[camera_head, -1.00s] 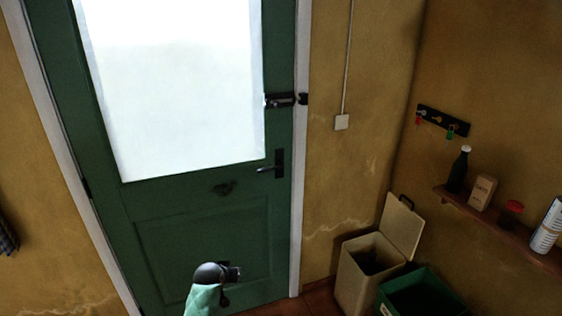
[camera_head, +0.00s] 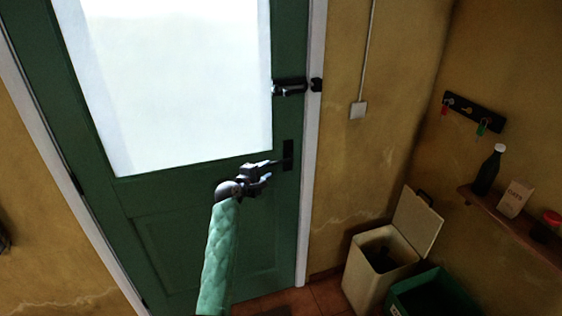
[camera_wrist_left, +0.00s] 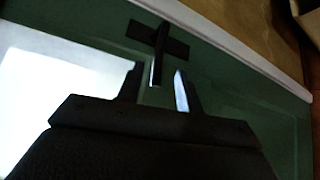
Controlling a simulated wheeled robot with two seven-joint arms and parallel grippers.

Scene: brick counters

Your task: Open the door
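The green door (camera_head: 200,235) with a bright glass pane (camera_head: 170,90) looks shut in its white frame. Its black handle plate (camera_head: 288,154) is at the door's right edge; the lever is mostly hidden behind my gripper in the head view. A dark bolt (camera_head: 289,88) sits higher on that edge, in line with a keeper (camera_head: 317,85) on the frame. My left gripper (camera_head: 268,171) is open at the handle. In the left wrist view, the lever (camera_wrist_left: 157,62) lies between its two fingers (camera_wrist_left: 158,88); I cannot tell whether they touch. My right gripper is not in view.
A beige bin (camera_head: 368,275) with its lid up and a green crate (camera_head: 420,301) stand on the floor right of the door. A shelf (camera_head: 512,226) with a bottle (camera_head: 488,170) and a key rack (camera_head: 473,110) are on the right wall.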

